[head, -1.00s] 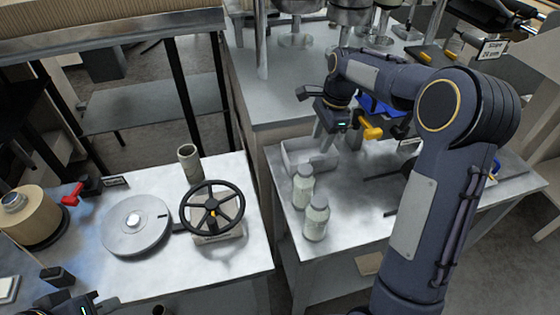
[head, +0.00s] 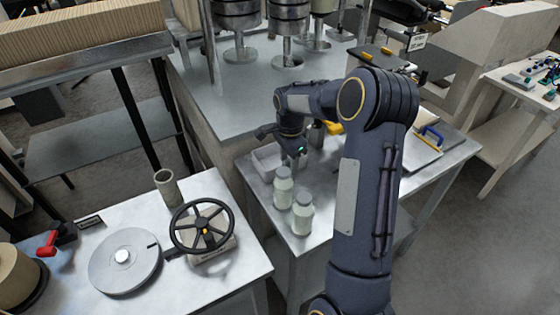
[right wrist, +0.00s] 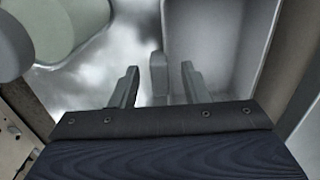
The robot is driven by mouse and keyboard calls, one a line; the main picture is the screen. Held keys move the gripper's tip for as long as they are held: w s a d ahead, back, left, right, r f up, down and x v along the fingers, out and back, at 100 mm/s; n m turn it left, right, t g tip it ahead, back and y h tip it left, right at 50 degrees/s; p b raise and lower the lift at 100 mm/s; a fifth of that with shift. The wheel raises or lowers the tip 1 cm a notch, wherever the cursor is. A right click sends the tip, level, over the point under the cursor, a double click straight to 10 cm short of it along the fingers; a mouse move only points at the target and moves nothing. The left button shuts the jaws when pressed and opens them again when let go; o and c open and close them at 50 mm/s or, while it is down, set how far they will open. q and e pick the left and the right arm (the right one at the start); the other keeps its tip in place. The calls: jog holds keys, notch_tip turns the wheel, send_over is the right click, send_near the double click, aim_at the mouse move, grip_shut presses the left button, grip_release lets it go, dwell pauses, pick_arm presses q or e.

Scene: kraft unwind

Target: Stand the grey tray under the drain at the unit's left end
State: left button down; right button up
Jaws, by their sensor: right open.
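The grey tray (head: 266,161) is an open box on the metal side table, beside two pale capped bottles. Part of it is hidden behind my right arm in the head view. My right gripper (head: 294,162) is low at the tray's right side, pointing down. In the right wrist view the tray (right wrist: 215,40) fills the upper right. I cannot make out the drain. My left gripper is out of view.
The two bottles (head: 283,188) (head: 302,214) stand close in front of the tray and gripper. A nearer bench holds a black handwheel (head: 202,228), a grey disc (head: 125,262) and a short tube (head: 167,187). A clipboard (head: 415,150) lies on the table's right.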

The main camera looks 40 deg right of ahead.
jog(key=shift+f, duration=0.4)
jog(key=shift+c, duration=0.3)
grip_shut()
jog(key=shift+r, duration=0.15)
